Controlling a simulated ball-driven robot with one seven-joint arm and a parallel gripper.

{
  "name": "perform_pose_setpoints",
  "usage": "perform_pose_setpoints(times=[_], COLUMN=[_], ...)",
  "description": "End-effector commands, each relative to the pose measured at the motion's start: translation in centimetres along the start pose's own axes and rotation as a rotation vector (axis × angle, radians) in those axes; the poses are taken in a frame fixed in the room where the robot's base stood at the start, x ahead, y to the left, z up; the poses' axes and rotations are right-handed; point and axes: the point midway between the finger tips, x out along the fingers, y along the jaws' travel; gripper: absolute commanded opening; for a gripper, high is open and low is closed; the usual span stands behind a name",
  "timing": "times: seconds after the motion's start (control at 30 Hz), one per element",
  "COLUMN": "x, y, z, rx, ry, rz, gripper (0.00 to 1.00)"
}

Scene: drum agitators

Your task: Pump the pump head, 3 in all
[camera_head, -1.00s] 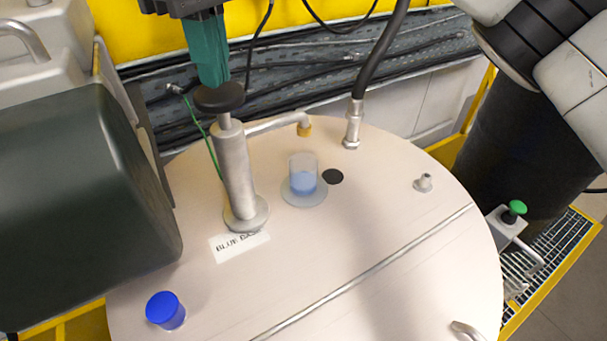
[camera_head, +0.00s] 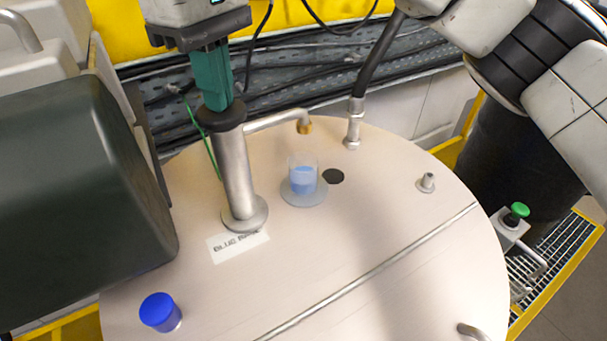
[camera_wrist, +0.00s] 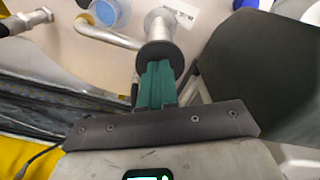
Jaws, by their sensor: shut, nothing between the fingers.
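The pump head (camera_head: 221,116) is a black round knob on top of a silver upright pump cylinder (camera_head: 236,175) on the drum lid. It sits low, close to the cylinder's top, with no rod showing. My gripper (camera_head: 219,106) has green fingers, shut and empty, with their tips on the knob from above. In the wrist view the fingers (camera_wrist: 156,75) overlap the black knob (camera_wrist: 160,58). A spout (camera_head: 278,119) runs right from the pump to a brass tip. A clear cup (camera_head: 302,176) with blue liquid stands on a grey disc below the spout tip.
A label (camera_head: 237,244) lies in front of the pump. A blue cap (camera_head: 161,312) is at the lid's front left. A dark box (camera_head: 80,190) stands close on the left. A hose fitting (camera_head: 353,125) rises behind the cup. The lid's right side is mostly clear.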

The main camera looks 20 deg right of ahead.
Motion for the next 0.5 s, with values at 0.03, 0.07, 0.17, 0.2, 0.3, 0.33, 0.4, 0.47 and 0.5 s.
perform_pose_setpoints(times=[0.03,0.07,0.17,0.2,0.3,0.33,0.4,0.47,0.5], x=[0.1,0.1,0.1,0.0,-0.4,-0.6,-1.0,-1.4,-1.6], y=[0.0,0.0,0.0,0.0,0.0,0.0,0.0,0.0,0.0], z=[0.0,0.0,0.0,0.0,0.0,0.0,0.0,0.0,0.0], rx=[0.0,0.0,0.0,0.0,0.0,-0.001,-0.001,-0.001,-0.001], ry=[-0.003,-0.003,-0.004,-0.004,-0.004,-0.004,-0.004,-0.004,-0.004], rz=[-0.001,-0.001,-0.001,-0.001,-0.001,-0.001,-0.001,-0.001,-0.001], gripper=[0.0,0.0,0.0,0.0,0.0,0.0,0.0,0.0,0.0])
